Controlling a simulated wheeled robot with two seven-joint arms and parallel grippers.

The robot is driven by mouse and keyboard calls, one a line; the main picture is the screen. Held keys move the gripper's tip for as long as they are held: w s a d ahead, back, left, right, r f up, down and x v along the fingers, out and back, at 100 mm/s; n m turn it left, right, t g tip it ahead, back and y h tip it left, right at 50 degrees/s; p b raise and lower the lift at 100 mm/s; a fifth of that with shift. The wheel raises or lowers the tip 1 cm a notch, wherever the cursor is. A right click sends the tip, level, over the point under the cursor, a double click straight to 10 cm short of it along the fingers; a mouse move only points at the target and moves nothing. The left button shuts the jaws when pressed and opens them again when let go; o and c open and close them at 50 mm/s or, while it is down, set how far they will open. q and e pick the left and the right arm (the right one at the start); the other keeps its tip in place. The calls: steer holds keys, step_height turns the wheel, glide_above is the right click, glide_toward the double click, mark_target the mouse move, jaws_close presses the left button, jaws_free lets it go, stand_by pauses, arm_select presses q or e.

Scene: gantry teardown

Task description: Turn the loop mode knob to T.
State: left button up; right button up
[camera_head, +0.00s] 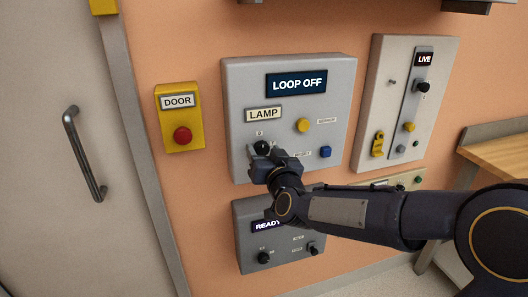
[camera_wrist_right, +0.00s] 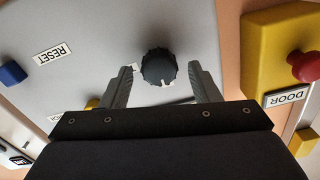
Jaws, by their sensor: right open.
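A black ridged knob (camera_head: 261,147) sits at the lower left of the grey panel (camera_head: 236,85) whose display (camera_head: 297,83) reads LOOP OFF. In the right wrist view the knob (camera_wrist_right: 158,66) shows a white pointer mark on its lower edge, and that picture is turned about upside down. My right gripper (camera_head: 262,155) is at the knob. In the wrist view its two fingers are open, one on each side of the knob, with gaps visible. A small letter above the knob is too small to read surely; other markings are hidden. My left gripper is not in view.
The panel also carries a LAMP label (camera_head: 263,114), a yellow button (camera_head: 303,125) and a blue RESET button (camera_head: 325,152). A yellow DOOR box (camera_head: 180,105) with a red button is to the left. A READY panel (camera_head: 245,240) is below, and a LIVE panel (camera_head: 386,70) is right.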

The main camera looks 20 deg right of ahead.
steer(key=shift+w, duration=0.45)
steer(key=shift+c, duration=0.5)
steer(key=c, duration=0.9)
steer(key=shift+d+f+m+b, duration=0.1)
steer(key=shift+f+m+b, duration=0.05)
steer(key=shift+m+b, duration=0.7)
steer(key=shift+f+m+b, duration=0.1)
steer(key=shift+m+b, duration=0.75)
steer(key=m+b, duration=0.3)
steer(key=m, duration=0.1)
steer(key=shift+m, duration=0.3)
steer(key=m+b, duration=0.3)
steer(key=m, duration=0.2)
steer(key=m+b, duration=0.2)
steer(key=m, duration=0.2)
steer(key=shift+m, duration=0.6)
